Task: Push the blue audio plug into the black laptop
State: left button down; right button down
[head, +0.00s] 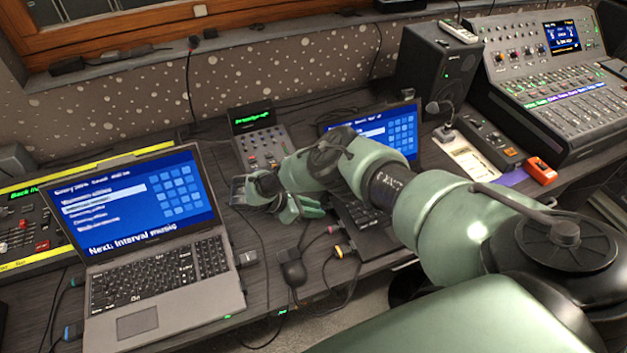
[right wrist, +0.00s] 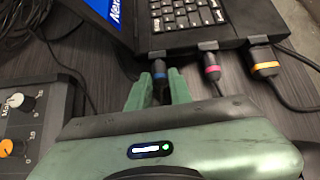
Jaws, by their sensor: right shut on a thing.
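The black laptop (head: 408,140) stands open behind my right arm, which hides part of it; its side edge (right wrist: 240,42) crosses the top of the right wrist view. The blue audio plug (right wrist: 159,70), dark with a blue band, is at that edge, its cable running back toward me. My right gripper (right wrist: 160,82) is shut on it, with a green finger on each side. The plug's front end meets the laptop's edge; I cannot tell how deep it sits. In the head view my right gripper (head: 310,207) is beside the laptop and hides the plug. My left gripper is out of view.
A pink-banded plug (right wrist: 211,62) and an orange-banded plug (right wrist: 262,62) sit along the same laptop edge, right of the blue one. A grey laptop (head: 170,290) stands at left. A small mixer (head: 262,140) is behind my gripper.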

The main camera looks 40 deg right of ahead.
jog(key=c, duration=1.2)
grip_release()
